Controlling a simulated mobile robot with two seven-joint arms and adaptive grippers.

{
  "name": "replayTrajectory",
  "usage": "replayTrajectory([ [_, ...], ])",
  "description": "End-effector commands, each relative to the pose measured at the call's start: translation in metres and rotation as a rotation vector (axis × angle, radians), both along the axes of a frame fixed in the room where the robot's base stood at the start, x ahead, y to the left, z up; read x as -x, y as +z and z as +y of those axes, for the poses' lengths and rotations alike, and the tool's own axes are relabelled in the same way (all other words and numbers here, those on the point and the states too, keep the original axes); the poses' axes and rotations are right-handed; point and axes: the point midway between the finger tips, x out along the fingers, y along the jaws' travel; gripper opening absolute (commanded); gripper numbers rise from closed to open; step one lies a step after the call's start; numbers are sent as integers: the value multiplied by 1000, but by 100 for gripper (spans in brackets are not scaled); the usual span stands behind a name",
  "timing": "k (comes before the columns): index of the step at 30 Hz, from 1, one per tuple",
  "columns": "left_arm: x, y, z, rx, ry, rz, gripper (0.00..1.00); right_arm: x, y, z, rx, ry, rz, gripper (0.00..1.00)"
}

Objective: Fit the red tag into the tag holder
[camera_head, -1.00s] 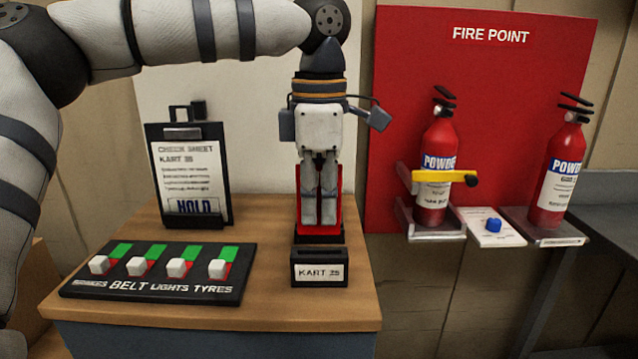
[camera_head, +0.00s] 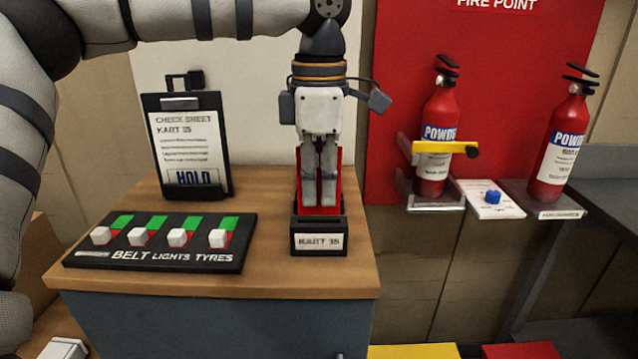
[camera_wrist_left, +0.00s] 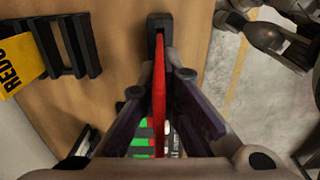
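The tag holder (camera_head: 319,240) is a black block marked KART 35 on the wooden stand; its dark slotted top (camera_wrist_left: 158,20) shows in the left wrist view. My left gripper (camera_head: 319,203) points down just above and behind the holder's front. It is shut on the red tag (camera_head: 337,185), which stands upright with its broad face partly hidden by a finger. In the left wrist view the red tag (camera_wrist_left: 159,85) is edge-on between the fingers, in line with the slot. I cannot tell whether its lower edge is in the slot. My right gripper is not in view.
A switch panel (camera_head: 160,257) lies left of the holder, with a clipboard (camera_head: 190,118) behind it. A yellow tag (camera_wrist_left: 20,60) sits by a black rack (camera_wrist_left: 78,45). Extinguishers stand at right on brackets by the red board (camera_head: 400,60). The stand top (camera_head: 270,275) is clear around the holder's front.

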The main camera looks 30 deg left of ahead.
Motion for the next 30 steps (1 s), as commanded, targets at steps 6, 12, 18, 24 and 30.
replayTrajectory([
  [6,0,0,0,0,0,0,0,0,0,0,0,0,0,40],
  [12,0,0,0,0,0,0,0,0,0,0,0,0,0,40],
  [18,0,-1,0,0,0,0,0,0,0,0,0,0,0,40],
  [24,0,-6,0,0,1,0,0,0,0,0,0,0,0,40],
  [30,0,-11,0,1,1,1,0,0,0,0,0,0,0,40],
])
